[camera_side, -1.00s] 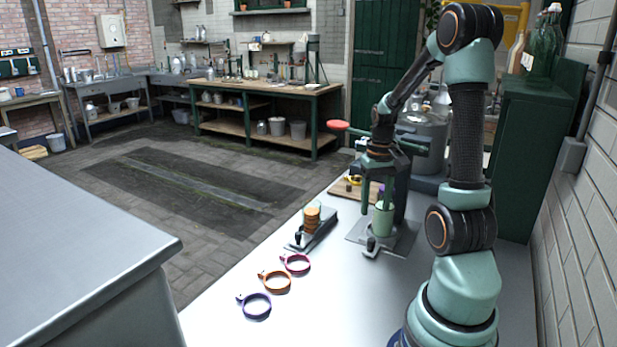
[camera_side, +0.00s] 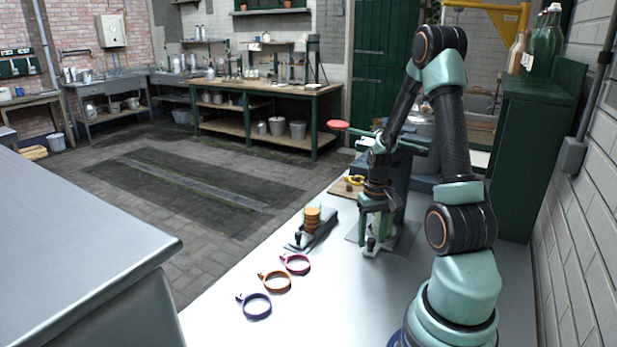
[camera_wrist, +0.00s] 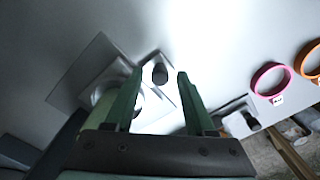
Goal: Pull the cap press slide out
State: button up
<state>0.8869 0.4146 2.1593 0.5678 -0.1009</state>
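The cap press stands on the bench in the side view, with a red-ended lever (camera_side: 337,124) reaching left. Its slide carries a dark upright knob (camera_side: 370,243) at the front, which also shows in the wrist view (camera_wrist: 160,73). A pale green jar (camera_wrist: 104,104) shows on the press in the wrist view, partly hidden by a finger. My gripper (camera_side: 374,234) points down in front of the press. In the wrist view, its fingers (camera_wrist: 159,78) are apart with the knob between the tips. I cannot tell whether either finger touches the knob.
A second slide-like holder with a stack of orange caps (camera_side: 312,219) stands to the left. Purple (camera_side: 255,306), orange (camera_side: 275,282) and pink (camera_side: 296,264) rings lie toward the bench's left edge.

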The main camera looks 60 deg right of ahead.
grip_shut()
dwell(1.2)
